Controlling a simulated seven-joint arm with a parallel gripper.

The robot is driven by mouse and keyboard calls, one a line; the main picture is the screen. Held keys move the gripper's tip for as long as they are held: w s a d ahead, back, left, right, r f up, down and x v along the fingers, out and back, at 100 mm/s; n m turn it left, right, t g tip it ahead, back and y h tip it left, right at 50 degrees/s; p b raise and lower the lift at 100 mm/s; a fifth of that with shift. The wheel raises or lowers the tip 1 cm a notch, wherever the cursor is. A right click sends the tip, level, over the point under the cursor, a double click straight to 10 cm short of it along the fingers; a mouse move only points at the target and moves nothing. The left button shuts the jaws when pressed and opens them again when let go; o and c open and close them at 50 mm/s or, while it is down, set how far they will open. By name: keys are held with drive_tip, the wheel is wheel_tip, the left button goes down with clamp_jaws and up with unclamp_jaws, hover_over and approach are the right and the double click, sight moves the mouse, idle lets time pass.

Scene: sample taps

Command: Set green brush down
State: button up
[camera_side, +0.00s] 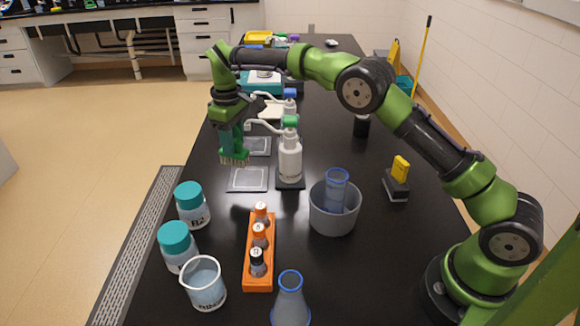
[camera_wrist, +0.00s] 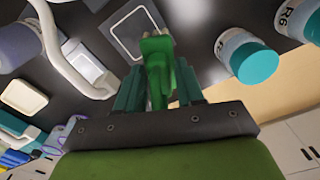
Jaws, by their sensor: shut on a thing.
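The green brush (camera_side: 234,150) hangs from my gripper (camera_side: 231,127), handle up and pale bristles down. It also shows in the wrist view (camera_wrist: 157,60). My gripper (camera_wrist: 159,85) is shut on its handle, with a teal finger on either side. In the side view the bristles appear above the black bench, by the upper left edge of the near square tray (camera_side: 248,179). I cannot tell whether they touch anything. A second square tray (camera_side: 258,146) lies farther back. The wrist view shows two trays, one here (camera_wrist: 133,32) and another (camera_wrist: 87,62).
A white tap bottle with a green top (camera_side: 290,157) stands right of the trays; a blue-topped one (camera_side: 290,108) is behind. Teal-lidded jars (camera_side: 191,205), an orange vial rack (camera_side: 259,250), a beaker (camera_side: 204,284), a flask (camera_side: 290,302) and a grey tub (camera_side: 333,215) stand nearer.

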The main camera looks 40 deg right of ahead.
drive_tip(key=shift+w+d+f, duration=0.15)
drive_tip(key=shift+w+d, duration=0.6)
drive_tip(key=shift+w, duration=0.05)
drive_tip(key=shift+w+d+f, duration=0.15)
drive_tip(key=shift+w+d, duration=0.55)
drive_tip(key=shift+w, duration=0.1)
drive_tip(key=shift+f, duration=3.35)
drive_tip(key=shift+f, duration=0.45)
drive_tip(key=o, duration=1.1)
drive_tip(key=shift+d, duration=0.1)
